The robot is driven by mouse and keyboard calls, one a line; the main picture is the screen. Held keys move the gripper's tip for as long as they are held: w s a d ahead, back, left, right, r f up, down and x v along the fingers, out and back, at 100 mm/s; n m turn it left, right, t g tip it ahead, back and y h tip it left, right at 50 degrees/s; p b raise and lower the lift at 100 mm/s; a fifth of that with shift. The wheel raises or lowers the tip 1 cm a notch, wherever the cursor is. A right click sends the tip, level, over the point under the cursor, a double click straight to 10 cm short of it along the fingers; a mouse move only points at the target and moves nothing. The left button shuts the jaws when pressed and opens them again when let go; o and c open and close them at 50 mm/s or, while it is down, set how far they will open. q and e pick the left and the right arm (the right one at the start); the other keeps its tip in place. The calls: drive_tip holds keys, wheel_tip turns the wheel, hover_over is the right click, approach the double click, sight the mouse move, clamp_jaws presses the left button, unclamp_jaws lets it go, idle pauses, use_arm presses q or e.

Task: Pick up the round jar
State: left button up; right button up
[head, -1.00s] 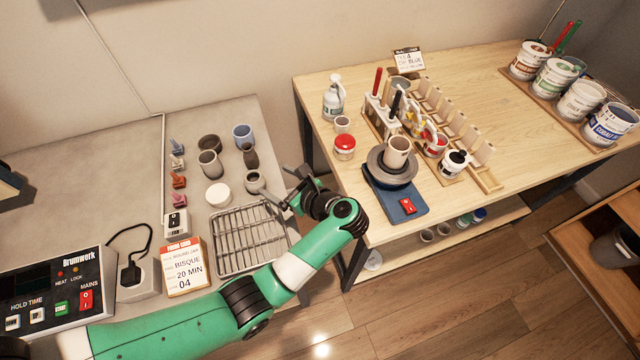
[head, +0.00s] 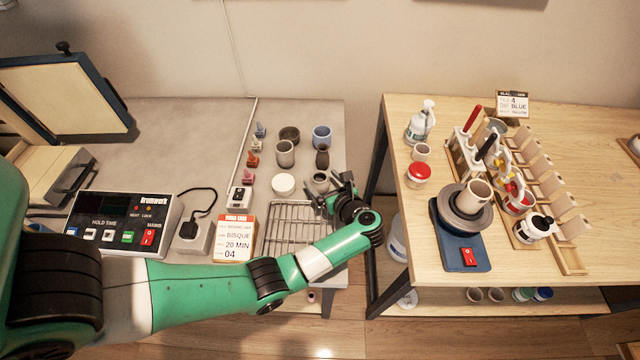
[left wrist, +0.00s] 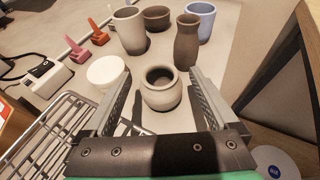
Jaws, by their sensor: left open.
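The round jar (head: 320,178) is a small grey-brown pot with a wide dark mouth. It stands upright on the grey bench, just behind the wire rack. In the left wrist view, the round jar (left wrist: 161,90) sits between the two open fingers of my left gripper (left wrist: 163,78), with a gap on either side. In the head view, my left gripper (head: 328,194) is at the jar's near right side and partly covers it. My right gripper is in neither view.
A dark bottle-shaped vase (left wrist: 187,40) stands close behind the jar. A white round lid or disc (head: 283,184) lies to its left. A grey cup (head: 285,152), brown bowl (head: 289,134) and blue cup (head: 322,136) stand behind. The wire rack (head: 292,228) lies in front.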

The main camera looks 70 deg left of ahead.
use_arm(q)
drive_tip(key=shift+x, duration=1.2)
clamp_jaws()
drive_tip(key=shift+r, duration=0.1)
